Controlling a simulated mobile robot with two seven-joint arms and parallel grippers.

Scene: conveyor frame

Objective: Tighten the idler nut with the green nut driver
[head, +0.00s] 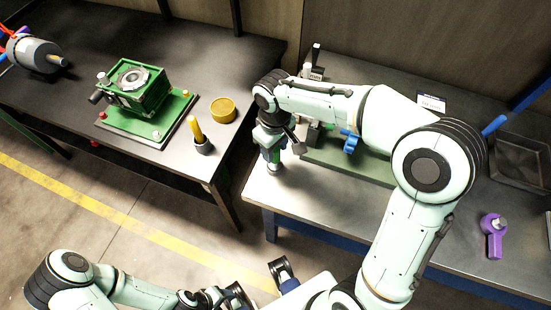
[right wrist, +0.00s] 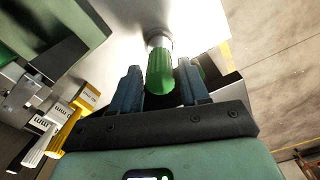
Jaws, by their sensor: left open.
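The green nut driver (right wrist: 160,72) points away from my right gripper (right wrist: 162,85) in the right wrist view, its handle between the two blue fingers and metal beyond it. The fingers look closed on the handle. In the head view my right gripper (head: 273,152) points down over the left end of the right-hand bench, close to the bench top. The green conveyor frame (head: 345,168) lies just right of it, partly behind my arm. I cannot make out the idler nut. My left gripper (head: 284,272) is open and empty at the bottom, off the bench.
A blue knob-like part (head: 350,142) sits by the frame. A purple tool (head: 493,230) and a dark tray (head: 522,160) are on the right. The left bench holds a green machine (head: 140,90), a yellow-handled tool (head: 198,130) and a yellow round container (head: 223,109). A floor gap separates the benches.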

